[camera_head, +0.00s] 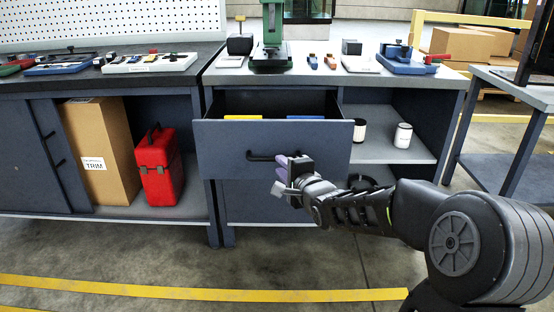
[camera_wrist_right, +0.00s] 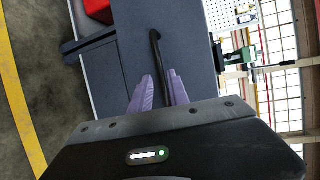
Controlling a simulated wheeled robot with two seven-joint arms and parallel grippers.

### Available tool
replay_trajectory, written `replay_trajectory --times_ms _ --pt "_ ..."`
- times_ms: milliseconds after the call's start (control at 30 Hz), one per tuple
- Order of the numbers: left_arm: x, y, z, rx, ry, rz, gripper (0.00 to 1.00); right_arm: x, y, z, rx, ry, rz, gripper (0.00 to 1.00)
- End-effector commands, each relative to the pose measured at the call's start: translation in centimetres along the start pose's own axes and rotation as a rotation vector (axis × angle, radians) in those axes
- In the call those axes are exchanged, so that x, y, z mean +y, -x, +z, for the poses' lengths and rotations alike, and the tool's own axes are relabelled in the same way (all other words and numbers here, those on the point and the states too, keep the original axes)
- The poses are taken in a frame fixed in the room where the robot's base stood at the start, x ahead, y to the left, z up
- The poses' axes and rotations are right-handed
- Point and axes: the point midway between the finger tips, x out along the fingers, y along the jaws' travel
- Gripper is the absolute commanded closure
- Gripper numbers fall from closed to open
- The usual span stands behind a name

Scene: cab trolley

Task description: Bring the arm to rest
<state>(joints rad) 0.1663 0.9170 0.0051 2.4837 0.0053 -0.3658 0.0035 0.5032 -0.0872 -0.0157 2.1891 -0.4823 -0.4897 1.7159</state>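My right arm comes in from the right in the head view. Its gripper (camera_head: 283,172) is in front of the open drawer (camera_head: 225,148), at the right end of the black drawer handle (camera_head: 260,157). In the right wrist view, the two purple fingers (camera_wrist_right: 160,88) stand apart, and the handle (camera_wrist_right: 155,45) runs in line with the gap between them. I see no clear contact with the handle, and its near end is partly hidden by the fingers. My left arm and gripper are not in view.
The drawer holds a yellow item (camera_head: 243,117) and a blue item (camera_head: 305,117). Tools stand on the bench top (camera_head: 315,73). A red toolbox (camera_head: 158,168) and a cardboard box (camera_head: 100,150) are on the lower left shelf. Two cans stand on the right shelf (camera_head: 375,152). Floor in front is clear.

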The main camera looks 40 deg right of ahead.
Motion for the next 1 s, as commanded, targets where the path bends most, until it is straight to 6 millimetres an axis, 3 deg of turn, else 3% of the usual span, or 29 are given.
replay_trajectory --times_ms 167,767,1000 --pt "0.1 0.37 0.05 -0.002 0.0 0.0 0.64 -0.01 1.3 0.05 -0.001 -0.001 0.0 0.78" --pt "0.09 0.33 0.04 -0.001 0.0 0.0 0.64 0.06 1.29 0.03 -0.001 0.013 0.0 0.78" --pt "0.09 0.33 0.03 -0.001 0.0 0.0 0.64 0.72 1.36 -0.24 0.011 0.268 0.021 0.78"
